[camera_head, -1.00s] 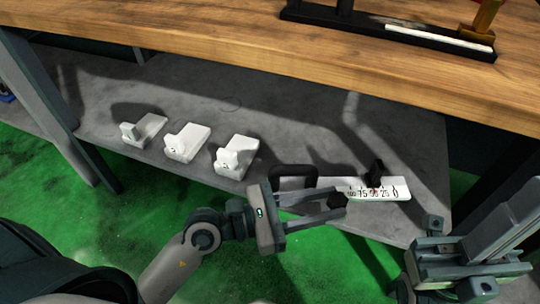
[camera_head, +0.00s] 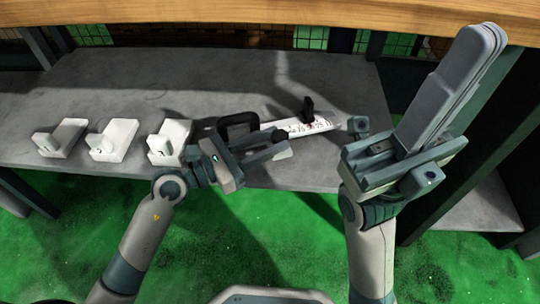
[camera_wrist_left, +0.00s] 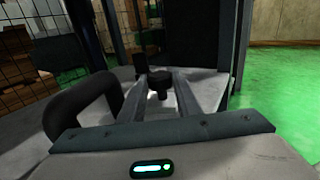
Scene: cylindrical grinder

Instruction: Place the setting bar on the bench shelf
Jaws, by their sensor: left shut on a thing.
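The setting bar (camera_head: 325,127) is a white bar with black scale numbers, a black loop handle (camera_head: 238,122) at its left and a black upright piece (camera_head: 307,107) near its right end. It is over the front part of the grey bench shelf (camera_head: 240,82); I cannot tell whether it touches it. My left gripper (camera_head: 278,143) is shut on the bar, with dark pads in front of it. In the left wrist view the fingers (camera_wrist_left: 160,92) close around a dark part, and the loop handle (camera_wrist_left: 75,110) is at left. My right gripper (camera_head: 465,75) points upward, away from the bar; its finger gap is unclear.
Three white blocks (camera_head: 62,138) (camera_head: 115,140) (camera_head: 170,140) stand in a row on the shelf, left of my left gripper. Shelf space behind the blocks and bar is clear. Green floor (camera_head: 250,235) lies in front.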

